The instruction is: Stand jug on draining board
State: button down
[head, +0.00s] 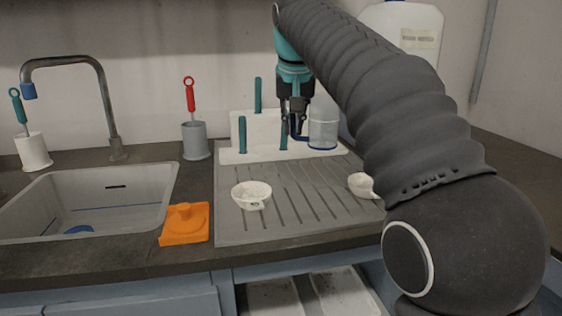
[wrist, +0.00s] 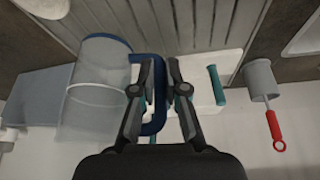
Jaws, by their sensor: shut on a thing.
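The clear jug (head: 323,130) with a blue base and blue handle hangs upright at the back right of the grey ribbed draining board (head: 290,221). My gripper (head: 296,133) is left of the jug and shut on its blue handle. In the wrist view the jug (wrist: 93,95) is left of the fingers, and the handle passes between the fingertips (wrist: 160,68). The draining board (wrist: 180,25) lies beyond them. I cannot tell whether the jug's base touches the board or is slightly above it.
A white peg rack (head: 262,124) with teal pegs stands behind the board. An orange block (head: 184,226) lies between board and sink (head: 95,195). A grey cup (head: 195,142) holds a red-handled brush. The board's middle is clear.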

jog(key=shift+w+a+f+b, duration=0.15)
jog(key=shift+w+a+f, duration=0.9)
jog(key=shift+f, duration=0.5)
jog(key=shift+w+a+f+b, duration=0.2)
jog(key=shift+w+a+f, duration=0.85)
jog(key=shift+f, duration=0.55)
jog(key=shift+w+a+f+b, duration=0.15)
jog(key=shift+w+a+f, duration=0.85)
jog(key=shift+f, duration=0.55)
jog(key=shift+f, duration=0.15)
jog(key=c, duration=1.2)
grip_release()
jog(key=p+v, duration=0.2)
jog(key=v, duration=1)
